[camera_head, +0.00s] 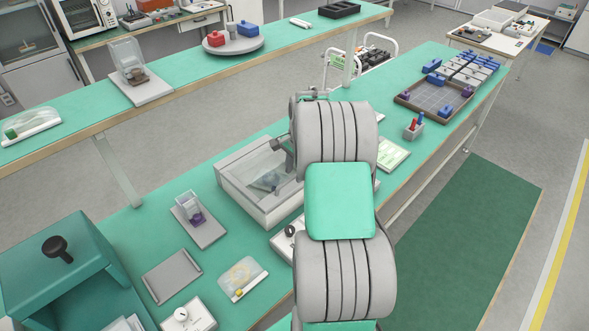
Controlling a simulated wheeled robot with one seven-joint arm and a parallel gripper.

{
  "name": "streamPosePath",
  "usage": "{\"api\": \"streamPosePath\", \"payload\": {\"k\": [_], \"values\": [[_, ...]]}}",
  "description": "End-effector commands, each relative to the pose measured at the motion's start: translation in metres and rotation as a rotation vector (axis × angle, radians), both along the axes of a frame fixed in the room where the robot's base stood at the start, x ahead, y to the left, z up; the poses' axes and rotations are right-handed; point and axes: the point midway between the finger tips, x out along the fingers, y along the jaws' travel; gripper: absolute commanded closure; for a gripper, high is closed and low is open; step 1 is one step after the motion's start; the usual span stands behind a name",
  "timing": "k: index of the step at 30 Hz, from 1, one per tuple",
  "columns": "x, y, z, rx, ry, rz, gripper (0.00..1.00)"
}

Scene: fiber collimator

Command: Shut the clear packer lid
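The packer (238,192) is a pale grey box on the near green bench, left of my arm. Its top shows a see-through area with a dark greenish item under or inside it. I cannot tell how far the clear lid stands open, because my arm covers the box's right side. My arm rises through the middle of the view and bends over beside the packer. A dark grey part, perhaps of my gripper, shows at the arm's left edge above the packer's back right. The fingertips are hidden, so their opening and any contact with the lid cannot be seen.
Left of the packer are a clear cup with purple contents (189,209), a grey tray (171,276), a clear pouch (243,279) and a teal box (50,265). A divided tray (435,98) and a red-and-blue holder (413,130) stand right. The green floor mat (465,235) is clear.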

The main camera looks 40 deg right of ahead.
Motion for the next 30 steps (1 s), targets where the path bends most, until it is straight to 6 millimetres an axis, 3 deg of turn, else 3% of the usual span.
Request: {"api": "streamPosePath", "payload": {"k": [9, 21, 30], "values": [[0.0012, 0.0004, -0.0067, -0.001, -0.001, 0.001, 0.66], [0.0012, 0.0004, -0.0062, -0.001, -0.001, 0.002, 0.99], [0.0012, 0.0004, -0.0061, -0.001, -0.001, 0.002, 1.0]]}}
